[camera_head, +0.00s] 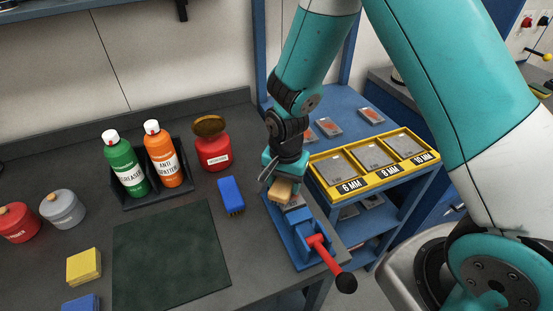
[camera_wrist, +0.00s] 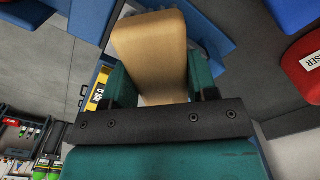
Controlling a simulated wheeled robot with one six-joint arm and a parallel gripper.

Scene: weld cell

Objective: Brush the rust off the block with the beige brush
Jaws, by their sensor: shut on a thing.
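My gripper (camera_head: 272,177) is shut on the beige brush (camera_head: 281,190) above the blue vise at the table's right end. The brush also fills the space between the fingers in the wrist view (camera_wrist: 150,55). Below the brush, a grey block (camera_head: 296,203) sits at the blue vise (camera_head: 292,238), which has a red handle with a black knob. The brush hides part of the block, so I cannot tell whether its bristles touch it. Rust on the block is too small to make out.
A blue brush (camera_head: 231,196) lies left of the vise, by a dark mat (camera_head: 170,258). A red container (camera_head: 212,150), a green bottle (camera_head: 125,165) and an orange bottle (camera_head: 165,155) stand behind. A yellow tray (camera_head: 330,190) of plates is on the right. Yellow sponges (camera_head: 84,266) lie front left.

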